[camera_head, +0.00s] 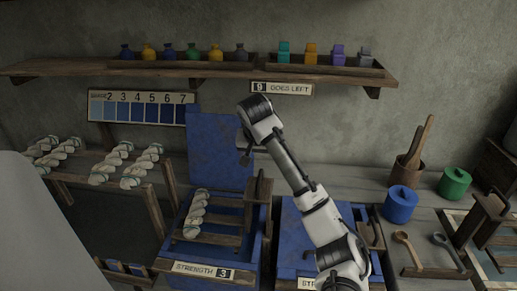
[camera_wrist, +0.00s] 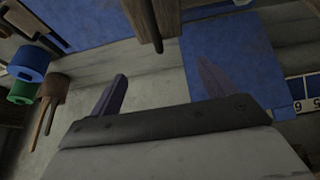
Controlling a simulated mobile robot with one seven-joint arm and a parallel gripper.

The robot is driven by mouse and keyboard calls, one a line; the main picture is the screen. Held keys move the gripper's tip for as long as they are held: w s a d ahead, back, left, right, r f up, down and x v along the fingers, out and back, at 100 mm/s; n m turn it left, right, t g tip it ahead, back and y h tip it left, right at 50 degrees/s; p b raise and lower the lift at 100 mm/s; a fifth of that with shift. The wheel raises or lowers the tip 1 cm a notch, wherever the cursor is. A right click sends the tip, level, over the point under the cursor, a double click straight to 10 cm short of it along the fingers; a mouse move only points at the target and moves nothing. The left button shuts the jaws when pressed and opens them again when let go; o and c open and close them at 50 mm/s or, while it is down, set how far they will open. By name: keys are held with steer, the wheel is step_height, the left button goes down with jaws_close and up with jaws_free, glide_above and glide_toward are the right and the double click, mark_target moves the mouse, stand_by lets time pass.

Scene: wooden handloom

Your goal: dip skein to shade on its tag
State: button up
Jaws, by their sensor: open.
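A pale skein (camera_head: 195,213) lies on a wooden rack over the left blue vat (camera_head: 205,275), whose label reads STRENGTH 3. More pale twisted skeins (camera_head: 110,162) lie on the wooden rack at the left. A shade card (camera_head: 140,107) with numbered blue strips, paler to darker, is on the wall; its end shows in the wrist view (camera_wrist: 304,108). I cannot read any skein tag. My gripper (camera_head: 243,150) is raised in front of the upright blue panel (camera_head: 222,140), above and to the right of the vat skein. In the wrist view its fingers (camera_wrist: 160,88) are apart with nothing between them.
A second blue vat (camera_head: 290,230) stands to the right, partly behind my arm. Blue (camera_head: 400,205) and green (camera_head: 454,184) pots and a brown cup of sticks (camera_head: 405,172) stand farther right. A wall shelf (camera_head: 215,68) holds bottles and blocks above a sign reading GOES LEFT (camera_head: 285,89).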

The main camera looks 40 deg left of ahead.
mark_target(260, 177)
step_height(260, 177, down, 9)
steer(key=b, duration=0.6)
steer(key=shift+r, duration=0.5)
steer(key=shift+f, duration=0.1)
steer(key=shift+f, duration=0.2)
